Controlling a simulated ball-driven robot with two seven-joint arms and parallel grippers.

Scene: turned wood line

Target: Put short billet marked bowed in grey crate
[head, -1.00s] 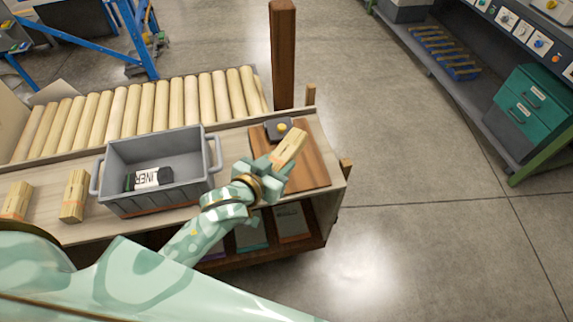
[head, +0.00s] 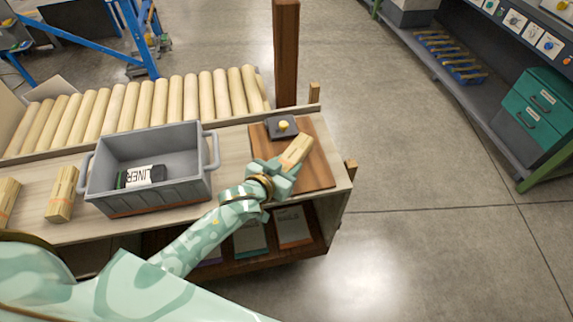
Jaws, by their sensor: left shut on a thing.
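My left gripper (head: 284,170) is shut on a short light-wood billet (head: 297,150). It holds the billet over the brown board at the right end of the bench; whether the billet touches the board I cannot tell. A mark on the billet is too small to read. The grey crate (head: 187,192) stands on the bench to the left of the gripper. A black and white item lettered "LINER" (head: 145,176) lies inside it. Two more billets lie left of the crate, one close to it (head: 61,194) and one at the picture's left edge (head: 8,198). My right gripper is not in view.
The brown board (head: 318,172) bears a dark block with a yellow knob (head: 283,127). A row of wooden rollers (head: 150,103) runs behind the crate. A dark wooden post (head: 286,55) rises behind the board. Open floor lies right of the bench.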

